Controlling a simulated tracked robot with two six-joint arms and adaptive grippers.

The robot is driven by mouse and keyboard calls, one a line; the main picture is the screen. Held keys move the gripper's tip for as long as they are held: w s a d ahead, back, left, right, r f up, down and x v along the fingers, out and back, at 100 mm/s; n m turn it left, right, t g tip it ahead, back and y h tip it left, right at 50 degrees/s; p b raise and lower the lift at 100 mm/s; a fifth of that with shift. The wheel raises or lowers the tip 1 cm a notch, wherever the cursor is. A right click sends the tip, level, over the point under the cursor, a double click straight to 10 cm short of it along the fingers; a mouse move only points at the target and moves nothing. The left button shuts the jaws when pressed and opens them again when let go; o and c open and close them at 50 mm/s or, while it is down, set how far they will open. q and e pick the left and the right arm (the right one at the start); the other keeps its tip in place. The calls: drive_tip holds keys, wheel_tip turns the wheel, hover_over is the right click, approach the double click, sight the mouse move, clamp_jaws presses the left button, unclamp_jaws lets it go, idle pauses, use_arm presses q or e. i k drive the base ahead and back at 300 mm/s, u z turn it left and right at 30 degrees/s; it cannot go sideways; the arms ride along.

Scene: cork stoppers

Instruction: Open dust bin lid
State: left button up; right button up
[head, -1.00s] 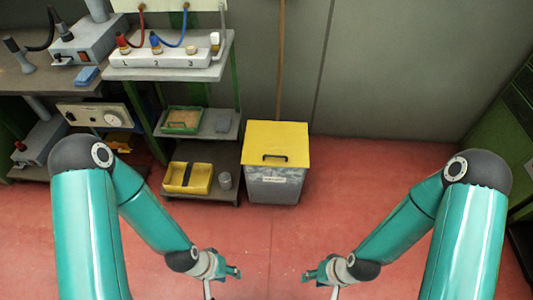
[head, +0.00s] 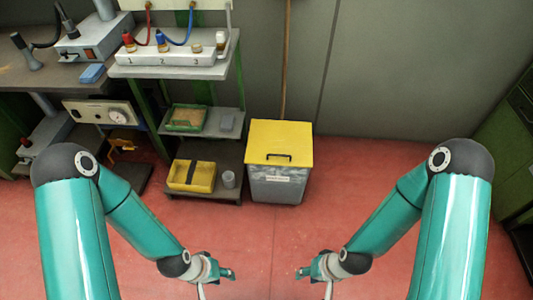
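The dust bin (head: 275,188) is a grey box standing on the red floor against the back wall. Its yellow lid (head: 280,139) is shut flat on top and has a dark handle (head: 279,156) near the front edge. My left gripper (head: 231,273) and my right gripper (head: 303,272) are low in the view, in front of the bin and apart from it. They point towards each other with a gap between them. Both are small and seen from above, so I cannot tell whether their fingers are open or shut.
A shelf rack left of the bin holds a white block with numbered bottles (head: 175,55), a green tray (head: 187,118), a yellow tray (head: 192,176) and a grey cup (head: 228,179). A wooden pole (head: 286,60) stands behind the bin. The floor (head: 370,180) right of it is clear.

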sight(285, 143)
drive_tip(key=u, duration=0.4)
drive_tip(key=i, duration=1.05)
drive_tip(key=z, duration=0.6)
